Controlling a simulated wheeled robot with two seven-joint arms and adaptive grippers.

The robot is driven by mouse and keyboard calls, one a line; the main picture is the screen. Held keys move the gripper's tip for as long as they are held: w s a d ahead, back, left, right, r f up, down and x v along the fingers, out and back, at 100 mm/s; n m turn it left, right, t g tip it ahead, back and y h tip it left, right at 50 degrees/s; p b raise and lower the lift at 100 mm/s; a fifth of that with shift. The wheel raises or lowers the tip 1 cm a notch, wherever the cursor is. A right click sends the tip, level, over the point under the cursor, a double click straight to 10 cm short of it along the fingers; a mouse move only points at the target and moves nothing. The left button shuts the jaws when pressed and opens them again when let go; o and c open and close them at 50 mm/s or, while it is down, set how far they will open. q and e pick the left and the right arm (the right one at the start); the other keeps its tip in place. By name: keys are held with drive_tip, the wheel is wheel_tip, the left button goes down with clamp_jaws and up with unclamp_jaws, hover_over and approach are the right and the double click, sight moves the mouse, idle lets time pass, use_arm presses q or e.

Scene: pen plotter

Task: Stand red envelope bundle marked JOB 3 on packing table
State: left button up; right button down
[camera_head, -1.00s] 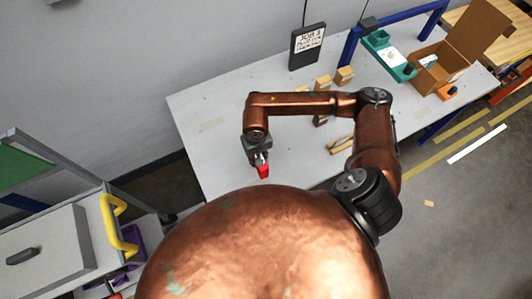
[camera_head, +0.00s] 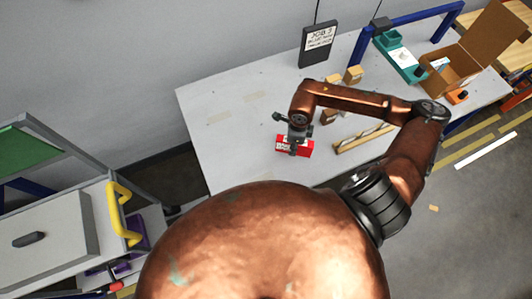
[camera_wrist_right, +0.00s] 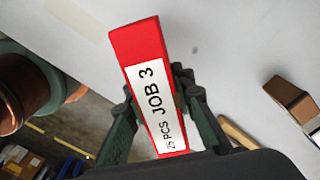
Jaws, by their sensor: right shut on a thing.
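The red envelope bundle (camera_head: 305,148) has a white label, which reads JOB 3 and 25 PCS in the right wrist view (camera_wrist_right: 140,60). My right gripper (camera_head: 296,144) is shut on it, with its dark fingers on either side of the bundle in the right wrist view (camera_wrist_right: 158,110). The bundle is over the near part of the packing table (camera_head: 225,112); whether it touches the tabletop I cannot tell. My left gripper is not in view.
A dark JOB 3 sign (camera_head: 317,44) stands at the table's back. Several tan blocks (camera_head: 352,75) and a wooden rail (camera_head: 363,139) lie right of the bundle. A teal tray (camera_head: 398,60) and an open carton (camera_head: 450,72) are farther right. The table's left part is clear.

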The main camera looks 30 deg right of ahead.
sight(310, 142)
drive_tip(key=d+m, duration=0.2)
drive_tip(key=m, duration=0.2)
drive_tip(key=s+d+r+m, duration=0.1)
drive_tip(key=d+m, duration=0.1)
drive_tip(key=m, duration=0.2)
drive_tip(key=s+d+m, duration=0.1)
drive_tip(key=d+m, duration=0.1)
drive_tip(key=m, duration=0.2)
drive_tip(key=shift+r+m, duration=0.3)
drive_tip(key=shift+r, duration=0.05)
drive_tip(key=s+d+r+m, duration=0.2)
drive_tip(key=d+r+m, duration=0.3)
drive_tip(key=m, duration=1.1)
drive_tip(key=w+a+f, duration=0.2)
drive_tip(key=w+f, duration=0.1)
drive_tip(key=w+a+f, duration=0.6)
drive_tip(key=f, duration=0.1)
drive_tip(key=shift+w, duration=0.4)
drive_tip(key=shift+w+a+f, duration=0.2)
drive_tip(key=shift+a+f, duration=0.05)
drive_tip(key=shift+f, duration=0.15)
drive_tip(key=shift+w+a+f, duration=0.15)
drive_tip(key=shift+f, duration=1.65)
drive_tip(key=shift+f, duration=0.1)
